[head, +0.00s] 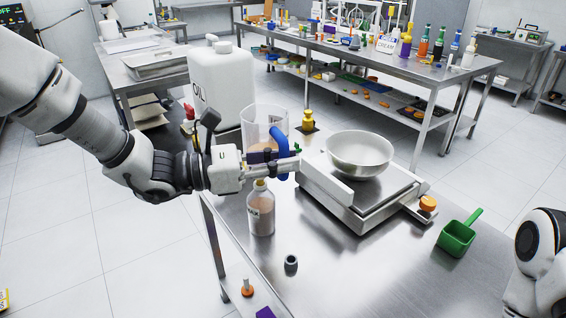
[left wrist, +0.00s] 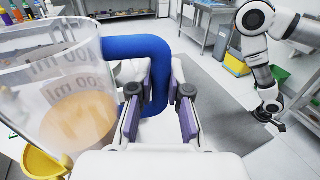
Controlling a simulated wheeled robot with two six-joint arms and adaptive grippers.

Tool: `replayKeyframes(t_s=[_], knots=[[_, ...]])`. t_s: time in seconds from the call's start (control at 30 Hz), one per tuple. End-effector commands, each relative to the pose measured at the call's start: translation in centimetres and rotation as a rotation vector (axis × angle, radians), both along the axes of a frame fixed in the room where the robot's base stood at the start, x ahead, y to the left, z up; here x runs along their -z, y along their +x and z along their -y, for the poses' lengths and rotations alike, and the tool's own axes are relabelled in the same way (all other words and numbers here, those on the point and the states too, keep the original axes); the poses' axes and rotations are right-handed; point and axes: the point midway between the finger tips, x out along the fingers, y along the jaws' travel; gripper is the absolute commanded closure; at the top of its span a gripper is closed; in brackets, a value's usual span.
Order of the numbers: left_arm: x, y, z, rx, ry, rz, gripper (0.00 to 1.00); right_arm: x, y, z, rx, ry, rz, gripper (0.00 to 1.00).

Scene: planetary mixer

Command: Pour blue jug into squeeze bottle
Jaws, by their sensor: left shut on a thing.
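The clear measuring jug (head: 258,122) has a blue handle (head: 279,150) and holds tan liquid. It looks roughly upright in the head view. My left gripper (head: 292,164) is shut on the blue handle; the left wrist view shows its purple-padded fingers (left wrist: 160,105) on both sides of the handle (left wrist: 150,60). The jug's liquid (left wrist: 80,120) shows at left there. A labelled bottle (head: 261,215) with brownish contents, seemingly the squeeze bottle, stands on the steel table below my gripper, its top partly hidden. My right gripper (left wrist: 268,112) is small in the left wrist view; its opening is unclear.
A white oil canister (head: 222,82) stands behind the jug. A scale (head: 365,200) carrying a steel bowl (head: 360,153) stands right of my gripper. A small dark cap-like piece (head: 291,263) and a green scoop (head: 458,236) lie on the table. The front middle is mostly clear.

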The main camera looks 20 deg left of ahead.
Motion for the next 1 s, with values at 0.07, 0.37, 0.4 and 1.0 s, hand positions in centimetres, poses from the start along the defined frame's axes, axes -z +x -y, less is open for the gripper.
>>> replayKeyframes(t_s=[0.07,0.37,0.4,1.0], knots=[[-0.2,0.0,0.0,0.0,-0.001,0.001,1.0,-0.2,0.1,0.0,0.0,0.0,0.002,0.6],[-2.8,0.0,0.0,0.0,-0.002,0.001,1.0,-2.2,0.1,0.0,0.0,0.0,0.002,0.6],[-3.3,0.0,0.0,0.0,-0.001,0.002,1.0,-2.5,0.1,0.0,0.0,0.0,0.002,0.6],[-4.2,0.0,0.0,0.0,-0.002,-0.001,1.0,-3.0,0.1,0.0,0.0,0.0,0.001,0.6]])
